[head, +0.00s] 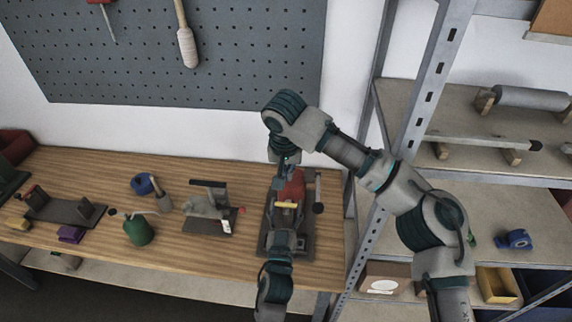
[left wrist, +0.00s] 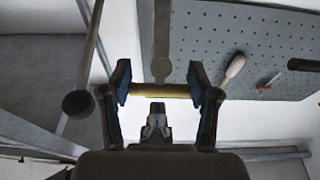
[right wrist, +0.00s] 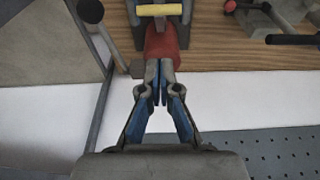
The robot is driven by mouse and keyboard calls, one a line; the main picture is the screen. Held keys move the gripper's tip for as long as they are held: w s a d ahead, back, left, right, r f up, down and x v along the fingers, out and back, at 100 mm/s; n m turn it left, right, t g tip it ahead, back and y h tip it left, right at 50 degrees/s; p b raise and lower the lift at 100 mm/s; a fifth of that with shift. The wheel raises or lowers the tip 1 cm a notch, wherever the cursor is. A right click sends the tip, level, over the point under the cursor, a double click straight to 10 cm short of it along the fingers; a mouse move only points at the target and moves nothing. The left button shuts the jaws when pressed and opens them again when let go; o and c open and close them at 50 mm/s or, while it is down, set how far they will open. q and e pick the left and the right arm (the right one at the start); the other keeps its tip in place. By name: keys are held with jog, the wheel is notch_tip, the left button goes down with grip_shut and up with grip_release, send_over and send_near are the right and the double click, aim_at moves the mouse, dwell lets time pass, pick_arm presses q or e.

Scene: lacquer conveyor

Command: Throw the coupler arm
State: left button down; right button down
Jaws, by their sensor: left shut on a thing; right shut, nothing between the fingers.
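A machine with a red block (head: 292,188) stands on a dark base (head: 307,240) at the right of the bench. A yellow bar (head: 287,205) crosses it. A rod with a black ball knob (head: 318,208) stands at its right side. Which part is the coupler arm I cannot tell for sure. My left gripper (left wrist: 163,90) is shut on the yellow bar, with one finger at each end. My right gripper (right wrist: 160,64) is shut and empty, with its tips close to the red block; touching or apart is unclear.
A wooden bench (head: 100,172) holds a grey fixture with a lever (head: 209,205), a green can (head: 138,230), a blue roll (head: 142,184) and a purple block (head: 71,234). A metal shelf (head: 420,113) stands at the right. A pegboard (head: 130,55) hangs behind.

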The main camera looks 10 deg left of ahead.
aim_at(286, 204)
pick_arm(q)
jog(key=shift+f, duration=0.2)
pick_arm(e)
jog(key=x, duration=0.4)
jog(key=shift+s+f, duration=0.3)
jog(key=shift+f, duration=0.25)
jog(key=shift+s+f, duration=0.35)
jog(key=shift+f, duration=0.2)
jog(key=shift+s+f, duration=0.45)
jog(key=shift+f, duration=0.2)
pick_arm(q)
jog(key=shift+r, duration=0.1)
pick_arm(e)
jog(key=shift+s+f+t, duration=0.3)
jog(key=shift+s+f, duration=0.35)
jog(key=shift+f, duration=0.05)
pick_arm(q)
jog(key=shift+c, duration=1.8)
grip_release()
jog(key=shift+o, duration=0.6)
pick_arm(e)
jog(key=shift+w, duration=0.1)
